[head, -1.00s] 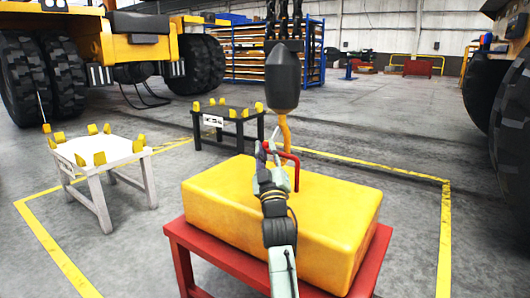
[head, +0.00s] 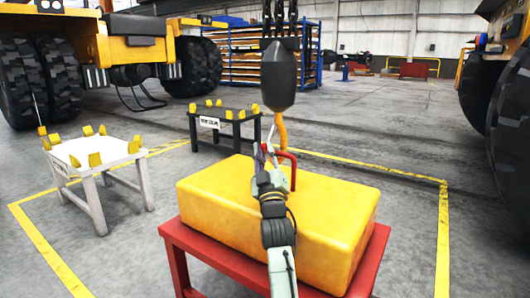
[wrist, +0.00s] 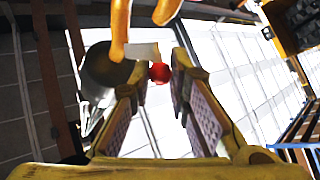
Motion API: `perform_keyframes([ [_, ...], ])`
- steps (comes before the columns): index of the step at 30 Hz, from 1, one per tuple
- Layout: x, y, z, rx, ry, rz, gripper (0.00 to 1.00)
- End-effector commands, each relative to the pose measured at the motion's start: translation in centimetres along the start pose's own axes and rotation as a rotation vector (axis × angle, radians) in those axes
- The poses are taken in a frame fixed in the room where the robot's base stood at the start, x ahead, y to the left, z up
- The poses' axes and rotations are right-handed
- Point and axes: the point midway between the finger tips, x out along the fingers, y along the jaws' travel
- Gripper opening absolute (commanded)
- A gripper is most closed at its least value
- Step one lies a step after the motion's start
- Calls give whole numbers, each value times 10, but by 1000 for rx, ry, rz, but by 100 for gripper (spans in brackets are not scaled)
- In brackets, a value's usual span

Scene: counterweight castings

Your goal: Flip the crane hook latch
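The crane hook (head: 281,132) is orange and hangs under a dark hook block (head: 278,80), just above the yellow casting (head: 315,215). A red bar (head: 291,160) rises from the casting's top by the hook. My gripper (head: 266,152) is at the hook's lower left in the head view and partly covers it. In the wrist view my gripper (wrist: 156,80) has its fingers apart. The orange hook (wrist: 120,28) lies beyond the fingertips. A pale piece (wrist: 142,51), perhaps the latch, and a red round end (wrist: 159,72) show near the gap. Contact cannot be told.
The casting rests on a red stand (head: 215,256). A white stand (head: 105,153) and a black stand (head: 235,128) with yellow blocks stand behind to the left. Yellow floor lines (head: 443,230) surround the area. Large tyres (head: 505,110) stand at both sides.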

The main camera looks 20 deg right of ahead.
Motion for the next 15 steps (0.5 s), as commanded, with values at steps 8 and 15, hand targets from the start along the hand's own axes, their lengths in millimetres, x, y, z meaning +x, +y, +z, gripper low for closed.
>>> perform_keyframes([
  [8, -1, -3, 4, 2, -10, -5, 26],
  [15, 3, 1, -2, 0, -5, -3, 26],
])
